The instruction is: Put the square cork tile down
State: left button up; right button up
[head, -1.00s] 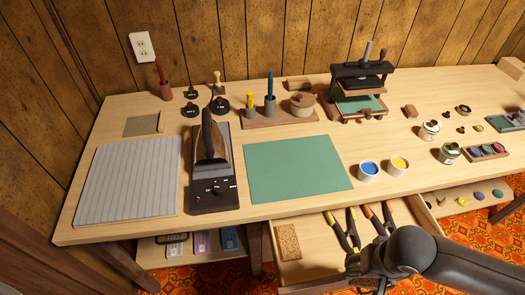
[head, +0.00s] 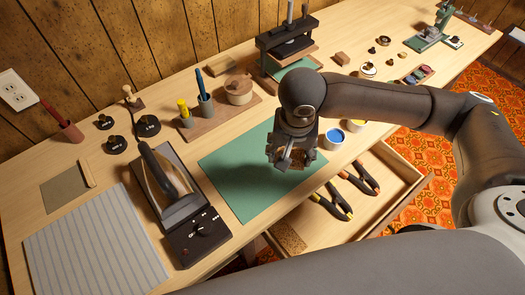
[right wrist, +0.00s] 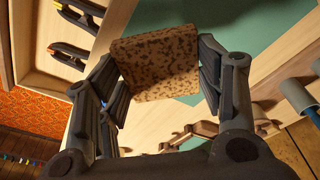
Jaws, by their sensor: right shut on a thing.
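The square cork tile (right wrist: 158,62) is brown and speckled. In the right wrist view it sits between the two fingers of my right gripper (right wrist: 157,78), which is shut on it. In the head view my right gripper (head: 287,160) hangs over the right part of the green mat (head: 238,185), pointing down. The tile is mostly hidden behind the fingers there. I cannot tell how far the tile is above the mat. My left gripper is not in view.
An open drawer (head: 330,235) below the mat holds another cork piece (head: 289,238) and several clamps (head: 330,203). An iron on its dark base (head: 195,232) stands left of the mat. Paint cups (head: 334,139), a press (head: 290,45) and a pen stand (head: 205,105) are close by.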

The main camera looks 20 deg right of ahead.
jog(key=w+a+f, duration=0.2)
jog(key=w, duration=0.1)
jog(key=shift+a+f+p, duration=0.15)
jog(key=shift+f+p, duration=0.05)
jog(key=shift+p, duration=0.2)
send_over(263, 161)
jog(key=s, duration=0.1)
notch_tip(263, 161, down, 4)
jog(key=shift+f+p, duration=0.1)
jog(key=shift+p, duration=0.2)
jog(key=shift+w+a+f, duration=0.15)
jog(key=shift+w+f, duration=0.1)
jog(key=shift+f, duration=0.25)
notch_tip(263, 161, down, 3)
jog(key=shift+r+p, duration=0.1)
jog(key=shift+p, duration=0.65)
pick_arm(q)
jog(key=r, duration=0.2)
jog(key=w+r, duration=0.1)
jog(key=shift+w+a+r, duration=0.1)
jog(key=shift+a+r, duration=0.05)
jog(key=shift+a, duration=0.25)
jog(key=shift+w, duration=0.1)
pick_arm(e)
jog(key=shift+f+b, duration=0.2)
jog(key=shift+b, duration=0.1)
jog(key=o, duration=0.8)
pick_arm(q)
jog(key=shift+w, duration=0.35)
